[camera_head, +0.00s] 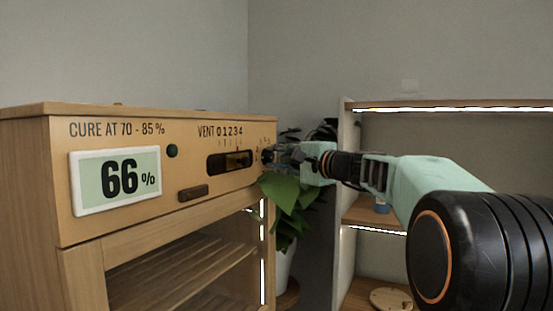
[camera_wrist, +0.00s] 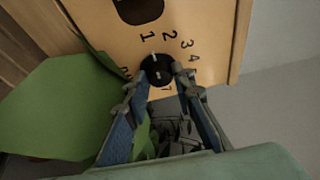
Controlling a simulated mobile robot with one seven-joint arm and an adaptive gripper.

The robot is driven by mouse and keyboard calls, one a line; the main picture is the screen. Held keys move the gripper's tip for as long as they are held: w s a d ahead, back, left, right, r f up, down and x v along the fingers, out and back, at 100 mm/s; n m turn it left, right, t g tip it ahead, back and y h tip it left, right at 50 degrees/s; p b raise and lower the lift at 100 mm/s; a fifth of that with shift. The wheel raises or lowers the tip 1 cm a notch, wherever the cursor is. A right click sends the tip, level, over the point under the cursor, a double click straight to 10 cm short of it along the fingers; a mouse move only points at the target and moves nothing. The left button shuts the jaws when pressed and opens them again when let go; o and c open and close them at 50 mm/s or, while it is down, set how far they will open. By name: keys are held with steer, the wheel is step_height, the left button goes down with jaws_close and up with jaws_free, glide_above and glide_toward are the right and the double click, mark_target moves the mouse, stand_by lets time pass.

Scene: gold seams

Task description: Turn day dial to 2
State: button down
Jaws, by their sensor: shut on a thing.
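The day dial is a small black round knob (camera_wrist: 157,68) on the wooden cabinet front, with numbers printed around it. In the wrist view the 1, 2, 3 and 4 lie above and to the right of it. Short white marks show on the knob, the upper one nearest the 1; its exact setting is hard to tell. My gripper (camera_wrist: 160,73) is shut on the knob, one finger on each side. In the head view my gripper (camera_head: 271,154) reaches the panel's right end from the right and hides most of the dial.
The cabinet (camera_head: 120,230) carries a display (camera_head: 116,180) reading 66 % and a vent slot (camera_head: 229,162) left of the dial. A green-leaved plant (camera_head: 288,190) stands close below my gripper. A lit shelf unit (camera_head: 345,190) stands behind at right.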

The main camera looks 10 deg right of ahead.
steer(key=shift+r+p, duration=0.2)
steer(key=shift+p, duration=0.3)
steer(key=shift+r+m+p, duration=0.1)
steer(key=shift+m+p, duration=0.3)
steer(key=shift+p, duration=0.1)
steer(key=m+g+p, duration=0.1)
steer(key=m+p, duration=0.1)
steer(key=p, duration=0.2)
steer(key=shift+r+p, duration=0.2)
steer(key=shift+p, duration=0.1)
steer(key=m+g+p, duration=0.1)
steer(key=p, duration=0.1)
steer(key=shift+p, duration=0.35)
steer(key=shift+f+m+p, duration=0.15)
steer(key=shift+m+p, duration=0.3)
steer(key=shift+m, duration=0.05)
steer(key=shift+f, duration=0.1)
steer(key=c, duration=1.7)
jaws_free()
steer(key=shift+o, duration=0.2)
